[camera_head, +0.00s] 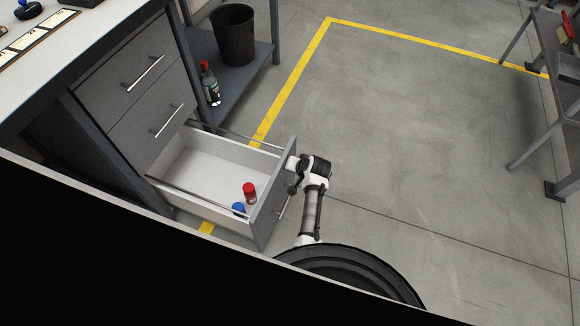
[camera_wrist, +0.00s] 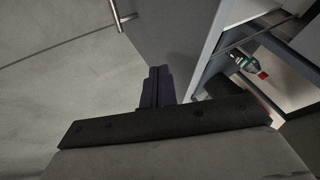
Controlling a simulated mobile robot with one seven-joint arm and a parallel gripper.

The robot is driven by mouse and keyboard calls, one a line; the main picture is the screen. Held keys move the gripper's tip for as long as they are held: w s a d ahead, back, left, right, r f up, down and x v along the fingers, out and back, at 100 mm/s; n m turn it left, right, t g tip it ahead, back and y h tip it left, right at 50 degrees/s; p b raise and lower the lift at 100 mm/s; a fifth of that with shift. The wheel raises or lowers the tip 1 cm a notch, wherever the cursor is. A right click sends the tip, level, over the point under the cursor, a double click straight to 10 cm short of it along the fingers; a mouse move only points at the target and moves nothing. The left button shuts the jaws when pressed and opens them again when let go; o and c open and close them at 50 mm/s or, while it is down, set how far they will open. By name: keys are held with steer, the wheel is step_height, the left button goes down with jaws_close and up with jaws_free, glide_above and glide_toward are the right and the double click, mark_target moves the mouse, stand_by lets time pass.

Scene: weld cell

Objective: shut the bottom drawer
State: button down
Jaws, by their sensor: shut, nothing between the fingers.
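The bottom drawer (camera_head: 268,218) of the grey cabinet stands pulled far out, its pale inside showing. A red-capped item (camera_head: 249,192) and a blue item (camera_head: 238,208) lie in it near the front. My gripper (camera_head: 291,165) is at the far end of the drawer's front panel in the head view; its fingertips are hard to make out there. In the wrist view my shut, empty fingers (camera_wrist: 157,84) point at the grey front panel (camera_wrist: 170,38), close to its side edge. I cannot tell whether they touch. The drawer's bar handle (camera_wrist: 121,14) is off to the upper left.
The two upper drawers (camera_head: 140,75) are shut. Beside the cabinet, a low shelf (camera_head: 236,88) holds a black bin (camera_head: 233,36) and a red-capped bottle (camera_head: 209,84). A rack (camera_head: 548,100) stands at far right. The floor (camera_head: 420,130) between is clear.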

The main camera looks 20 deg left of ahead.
steer(key=shift+a, duration=0.9)
